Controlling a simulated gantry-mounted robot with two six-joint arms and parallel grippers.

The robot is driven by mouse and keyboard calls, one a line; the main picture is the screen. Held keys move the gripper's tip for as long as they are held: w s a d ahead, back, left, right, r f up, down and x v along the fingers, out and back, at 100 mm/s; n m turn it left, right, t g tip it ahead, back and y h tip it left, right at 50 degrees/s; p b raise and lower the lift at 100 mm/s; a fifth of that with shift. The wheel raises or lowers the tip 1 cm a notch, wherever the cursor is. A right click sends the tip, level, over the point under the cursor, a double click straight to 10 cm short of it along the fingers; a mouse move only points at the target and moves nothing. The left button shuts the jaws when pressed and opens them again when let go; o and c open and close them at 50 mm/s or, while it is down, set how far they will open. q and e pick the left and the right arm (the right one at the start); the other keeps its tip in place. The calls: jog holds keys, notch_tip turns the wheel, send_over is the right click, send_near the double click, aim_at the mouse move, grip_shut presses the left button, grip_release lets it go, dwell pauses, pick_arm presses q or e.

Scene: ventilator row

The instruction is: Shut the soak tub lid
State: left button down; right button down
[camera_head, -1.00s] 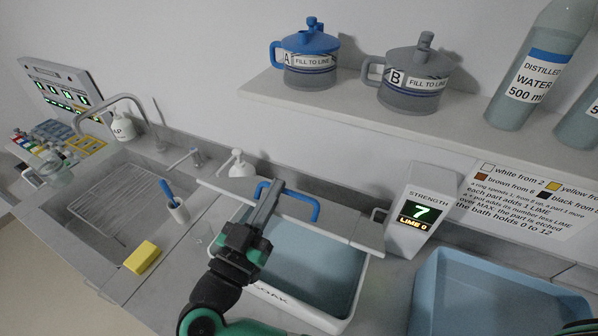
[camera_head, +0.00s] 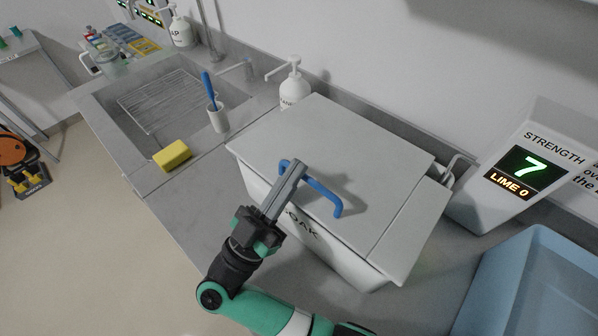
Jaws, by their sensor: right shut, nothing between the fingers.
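The soak tub (camera_head: 345,258) is white and stands on the counter in the middle of the head view. Its pale grey lid (camera_head: 335,137) lies flat over the tub's top and hides the inside. A blue bar handle (camera_head: 325,195) stands on the lid near its front edge. My right gripper (camera_head: 296,172) is shut with nothing between its fingers. Its fingertips are over the lid beside the left part of the handle; I cannot tell whether they touch it. My left gripper is not in view.
A strength meter (camera_head: 525,165) reading 7 and LIME 0 stands right of the tub. A blue tray (camera_head: 535,285) is at the lower right. A pump bottle (camera_head: 294,88) stands behind the tub. A sink (camera_head: 150,100), sponge (camera_head: 172,155) and brush cup (camera_head: 217,117) are to the left.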

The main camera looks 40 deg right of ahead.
jog(key=shift+f, duration=0.1)
dwell(0.6)
jog(key=shift+a+f, duration=0.2)
jog(key=shift+a, duration=0.05)
jog(key=s+a+f+b, duration=0.1)
jog(key=s+a+b, duration=0.2)
jog(key=a+b, duration=0.4)
jog(key=a, duration=0.6)
jog(key=shift+a, duration=0.35)
jog(key=shift+f, duration=0.1)
